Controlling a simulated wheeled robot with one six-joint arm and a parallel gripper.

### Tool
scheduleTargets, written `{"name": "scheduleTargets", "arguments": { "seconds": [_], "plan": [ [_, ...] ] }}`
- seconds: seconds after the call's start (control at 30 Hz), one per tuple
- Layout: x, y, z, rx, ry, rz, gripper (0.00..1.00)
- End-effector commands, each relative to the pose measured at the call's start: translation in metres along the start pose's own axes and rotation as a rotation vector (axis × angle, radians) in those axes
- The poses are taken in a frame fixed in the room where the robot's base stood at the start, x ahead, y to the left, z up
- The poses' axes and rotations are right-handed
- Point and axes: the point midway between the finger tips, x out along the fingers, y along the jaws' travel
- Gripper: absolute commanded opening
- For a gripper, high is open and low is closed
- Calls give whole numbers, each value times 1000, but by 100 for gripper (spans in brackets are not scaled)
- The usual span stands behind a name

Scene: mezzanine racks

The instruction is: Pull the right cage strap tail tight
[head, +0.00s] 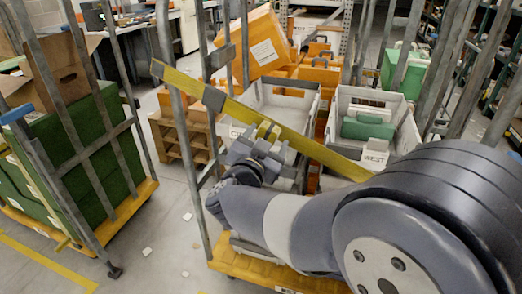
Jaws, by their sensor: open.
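A yellow strap (315,149) runs slantwise across the front of the right cage (196,130), from the upper left down to the right, where my arm hides its far part. A grey buckle (214,98) sits on the strap near the cage's left post. The strap's upper left end (170,75) reaches out past that post. My gripper (268,133) is open, at the strap's lower edge, right of and below the buckle. Small yellow pieces show between its fingers; I cannot tell whether they are strap tail or finger parts, or whether the gripper touches the strap.
The right cage holds grey totes (283,97), a green case (368,128) and orange boxes (317,72) on a yellow base (255,268). A left cage (100,152) holds green crates (85,140). Wooden pallets (185,135) stand behind. Floor between the cages is open, with paper scraps.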

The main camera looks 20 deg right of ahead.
Motion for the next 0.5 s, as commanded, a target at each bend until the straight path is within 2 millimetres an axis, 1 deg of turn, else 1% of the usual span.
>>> {"name": "scheduleTargets", "arguments": {
  "seconds": [0.3, 0.5],
  "plan": [
    [-50, -1, 0, -1, -3, -5, 67],
    [-79, 0, 0, 0, -3, -4, 67]
  ]
}}
